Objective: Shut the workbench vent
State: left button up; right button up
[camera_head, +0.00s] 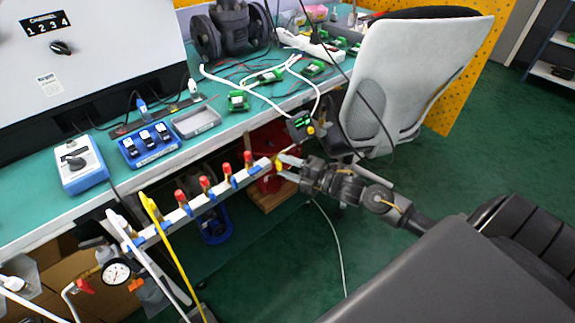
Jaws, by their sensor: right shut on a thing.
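A white manifold bar (238,181) runs along the front edge of the workbench, with several red-topped valves on it. At its right end is a small yellow valve handle (278,165), which I take to be the vent. My right gripper (281,167) comes from the right and is shut on this yellow handle. The fingers hide part of the handle, so its exact turn is hard to tell. My left gripper is not in view.
The green-topped workbench (235,125) holds a blue tray (150,148), a grey tray (196,121) and loose cables. A white chair (410,80) stands close behind my right arm.

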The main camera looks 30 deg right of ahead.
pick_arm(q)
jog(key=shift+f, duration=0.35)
pick_arm(e)
jog(key=shift+n, duration=0.3)
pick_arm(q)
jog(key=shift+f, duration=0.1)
pick_arm(e)
jog(key=o, duration=1)
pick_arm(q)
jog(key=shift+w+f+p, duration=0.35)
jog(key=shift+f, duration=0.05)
pick_arm(e)
jog(key=shift+v, duration=5.4)
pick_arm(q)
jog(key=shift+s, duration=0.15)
pick_arm(e)
jog(key=shift+r, duration=0.1)
